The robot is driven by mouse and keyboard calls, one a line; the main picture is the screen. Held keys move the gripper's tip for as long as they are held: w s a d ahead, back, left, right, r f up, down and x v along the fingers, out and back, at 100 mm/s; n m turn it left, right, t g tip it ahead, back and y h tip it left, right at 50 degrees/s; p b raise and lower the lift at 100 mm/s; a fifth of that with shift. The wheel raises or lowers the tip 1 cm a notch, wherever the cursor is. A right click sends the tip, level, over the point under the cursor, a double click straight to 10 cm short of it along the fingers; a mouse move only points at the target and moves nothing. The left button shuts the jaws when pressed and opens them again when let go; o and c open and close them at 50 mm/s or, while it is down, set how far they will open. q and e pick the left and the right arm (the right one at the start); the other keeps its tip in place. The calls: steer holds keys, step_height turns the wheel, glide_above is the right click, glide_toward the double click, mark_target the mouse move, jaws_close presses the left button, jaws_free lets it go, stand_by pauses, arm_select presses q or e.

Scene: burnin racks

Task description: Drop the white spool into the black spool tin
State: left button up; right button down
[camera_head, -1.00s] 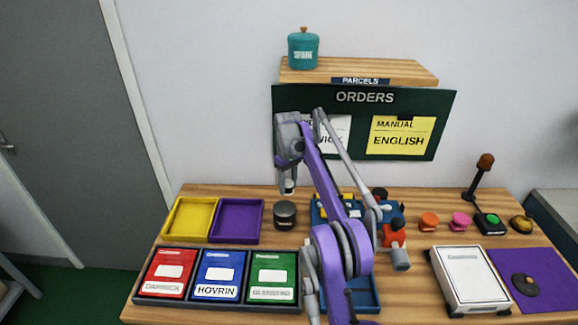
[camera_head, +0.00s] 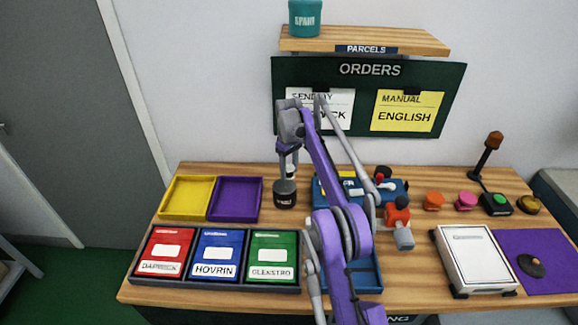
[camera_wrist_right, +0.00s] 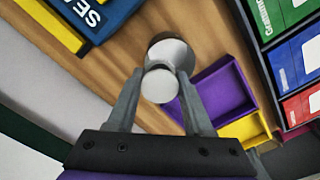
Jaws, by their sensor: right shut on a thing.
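The white spool (camera_wrist_right: 160,86) is between the two fingers of my right gripper (camera_wrist_right: 158,88) in the right wrist view. In the head view my right gripper (camera_head: 287,172) points down just above the black spool tin (camera_head: 284,198), and the spool is barely visible there. The tin stands upright on the table. I cannot tell whether the spool's lower end is inside the tin. My left gripper is not in view.
Yellow (camera_head: 186,198) and purple (camera_head: 235,199) trays stand left of the tin. A rack (camera_head: 216,284) with red, blue and green boxes is in front.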

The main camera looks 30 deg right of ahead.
mark_target(289, 168)
steer(key=shift+c, duration=1.1)
jaws_free()
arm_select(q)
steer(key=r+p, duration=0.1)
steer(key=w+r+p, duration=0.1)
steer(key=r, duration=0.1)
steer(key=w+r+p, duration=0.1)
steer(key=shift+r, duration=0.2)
arm_select(e)
step_height(289, 168, up, 11)
steer(key=shift+f, duration=0.1)
